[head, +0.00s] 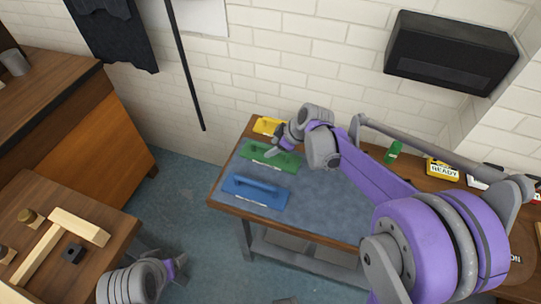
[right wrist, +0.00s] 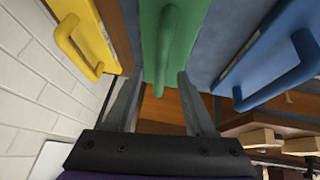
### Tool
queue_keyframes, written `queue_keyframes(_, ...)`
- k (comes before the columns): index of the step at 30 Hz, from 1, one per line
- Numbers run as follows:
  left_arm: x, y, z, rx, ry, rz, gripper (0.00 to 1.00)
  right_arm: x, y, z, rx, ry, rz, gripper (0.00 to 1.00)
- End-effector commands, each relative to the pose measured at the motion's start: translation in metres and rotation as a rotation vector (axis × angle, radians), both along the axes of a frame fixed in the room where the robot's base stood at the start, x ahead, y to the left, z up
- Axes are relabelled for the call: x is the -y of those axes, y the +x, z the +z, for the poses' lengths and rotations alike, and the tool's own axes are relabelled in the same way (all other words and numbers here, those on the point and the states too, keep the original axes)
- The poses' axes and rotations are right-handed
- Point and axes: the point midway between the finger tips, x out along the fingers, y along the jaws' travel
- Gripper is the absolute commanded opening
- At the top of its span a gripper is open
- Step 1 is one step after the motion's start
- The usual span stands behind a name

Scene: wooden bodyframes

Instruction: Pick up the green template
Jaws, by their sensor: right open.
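The green template (head: 270,157) is a flat board with a raised bar handle. It lies on the grey-blue tabletop between a yellow and a blue template. My right gripper (head: 273,149) is at the green template, over its handle side. In the right wrist view the green template (right wrist: 153,45) is straight ahead, and its green handle (right wrist: 165,50) points down between the two open fingers (right wrist: 160,82). The fingers look apart from the handle, with nothing held.
The blue template (head: 255,191) lies nearer and the yellow template (head: 266,126) lies farther, against the wall. A green can (head: 393,152) and a yellow box (head: 442,169) stand at the back right. A workbench (head: 95,205) holds wooden pieces.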

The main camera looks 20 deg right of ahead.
Motion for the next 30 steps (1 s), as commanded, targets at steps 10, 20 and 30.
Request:
queue_keyframes(10, 0.000, 0.000, -0.001, 0.000, 0.000, 0.000, 0.73, -0.007, 0.009, -0.019, 0.000, 0.000, 0.000, 0.55)
queue_keyframes(20, 0.000, 0.000, -0.001, 0.000, 0.000, 0.000, 0.73, -0.007, 0.009, -0.019, 0.000, 0.000, 0.000, 0.11)
queue_keyframes(30, 0.000, 0.000, -0.001, 0.000, 0.000, 0.000, 0.73, -0.007, 0.009, -0.019, 0.000, 0.000, -0.001, 0.00)
